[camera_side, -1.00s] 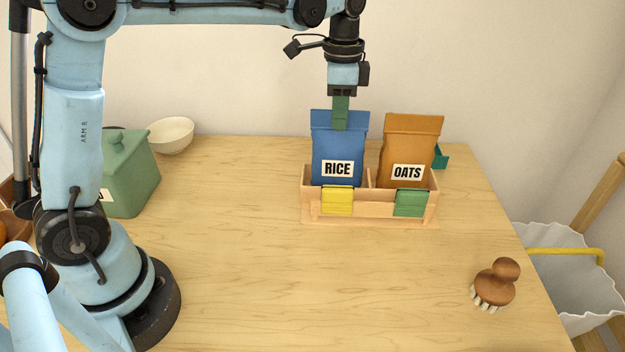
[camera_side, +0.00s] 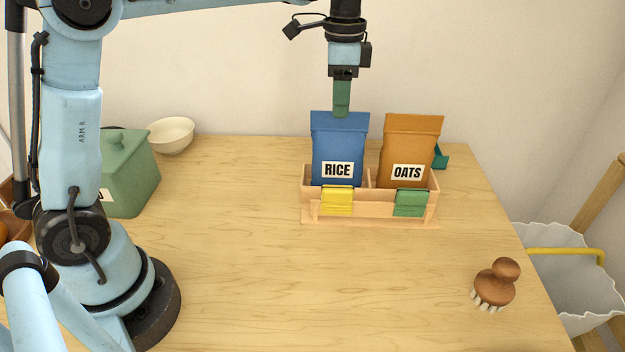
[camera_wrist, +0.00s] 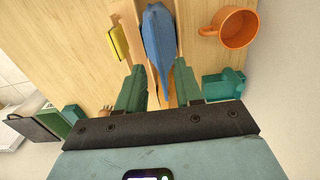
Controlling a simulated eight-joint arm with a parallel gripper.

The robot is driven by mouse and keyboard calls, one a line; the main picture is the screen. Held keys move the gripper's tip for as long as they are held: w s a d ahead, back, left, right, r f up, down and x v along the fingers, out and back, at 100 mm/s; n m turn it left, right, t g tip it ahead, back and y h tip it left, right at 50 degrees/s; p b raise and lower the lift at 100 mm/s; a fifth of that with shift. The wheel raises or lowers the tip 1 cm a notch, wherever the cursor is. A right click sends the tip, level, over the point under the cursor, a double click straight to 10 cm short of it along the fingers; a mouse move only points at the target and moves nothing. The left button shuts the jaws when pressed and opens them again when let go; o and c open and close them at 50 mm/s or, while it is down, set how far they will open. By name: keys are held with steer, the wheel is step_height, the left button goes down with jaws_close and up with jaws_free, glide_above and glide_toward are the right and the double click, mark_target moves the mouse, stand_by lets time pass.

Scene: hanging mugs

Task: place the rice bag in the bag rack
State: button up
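The blue rice bag (camera_side: 339,145) stands upright in the left compartment of the wooden bag rack (camera_side: 370,211). The orange oats bag (camera_side: 408,145) stands in the right compartment. My gripper (camera_side: 341,112) is just above the top of the rice bag, with its fingertips close to the bag's top edge. In the wrist view my gripper (camera_wrist: 159,88) shows two green fingers spread apart, and the rice bag (camera_wrist: 158,35) lies beyond the gap. Nothing is held. The rice bag's lower part is hidden by the rack's front.
Yellow and green tags (camera_side: 337,201) hang on the rack's front. A wooden brush (camera_side: 495,284) lies at the right. A green canister (camera_side: 130,172) and white bowl (camera_side: 171,135) stand at the left. An orange mug (camera_wrist: 228,25) shows in the wrist view. The table's middle is clear.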

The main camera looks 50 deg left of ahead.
step_height(320, 180, up, 9)
steer(key=s+a+f+n+t, duration=0.1)
steer(key=s+f+n+t, duration=0.6)
steer(key=s+f, duration=0.8)
steer(key=shift+s+n, duration=0.5)
steer(key=shift+n, duration=0.5)
